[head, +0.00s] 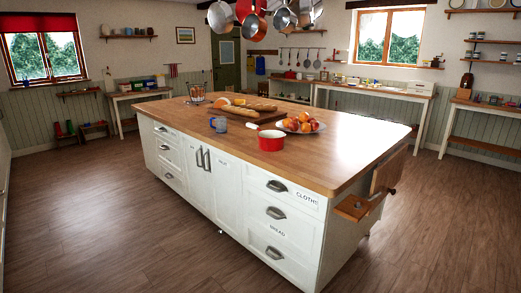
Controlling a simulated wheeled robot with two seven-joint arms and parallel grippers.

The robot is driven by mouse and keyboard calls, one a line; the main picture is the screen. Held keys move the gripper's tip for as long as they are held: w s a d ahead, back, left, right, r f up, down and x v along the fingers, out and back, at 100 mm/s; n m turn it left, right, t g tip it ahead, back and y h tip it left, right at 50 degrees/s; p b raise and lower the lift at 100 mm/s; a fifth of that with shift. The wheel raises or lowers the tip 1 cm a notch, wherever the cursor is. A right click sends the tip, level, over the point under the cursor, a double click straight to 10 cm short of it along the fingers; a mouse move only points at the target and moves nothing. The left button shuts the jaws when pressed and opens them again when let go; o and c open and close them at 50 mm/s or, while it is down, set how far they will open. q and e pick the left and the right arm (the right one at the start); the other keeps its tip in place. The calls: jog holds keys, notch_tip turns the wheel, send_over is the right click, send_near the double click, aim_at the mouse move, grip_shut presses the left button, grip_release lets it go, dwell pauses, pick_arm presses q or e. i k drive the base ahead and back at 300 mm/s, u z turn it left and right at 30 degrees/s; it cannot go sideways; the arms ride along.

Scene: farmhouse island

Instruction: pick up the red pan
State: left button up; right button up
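A small red pan (270,145) with a pale inside sits upright on the wooden top of the kitchen island (340,150), near its front long edge. Another red pan (243,10) hangs among steel pans above the island, partly cut off by the top of the picture. Neither of my grippers shows in the head view, and nothing is seen touching either pan.
Near the red pan on the island are a bowl of fruit (301,124), a grey-blue mug (221,125), bread loaves (245,109) and a wire basket (196,92). The island's right end is bare. The wooden floor (110,220) around it is open.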

aim_at(270, 140)
jog(key=u, duration=0.75)
jog(key=i, duration=3.85)
jog(key=z, duration=0.75)
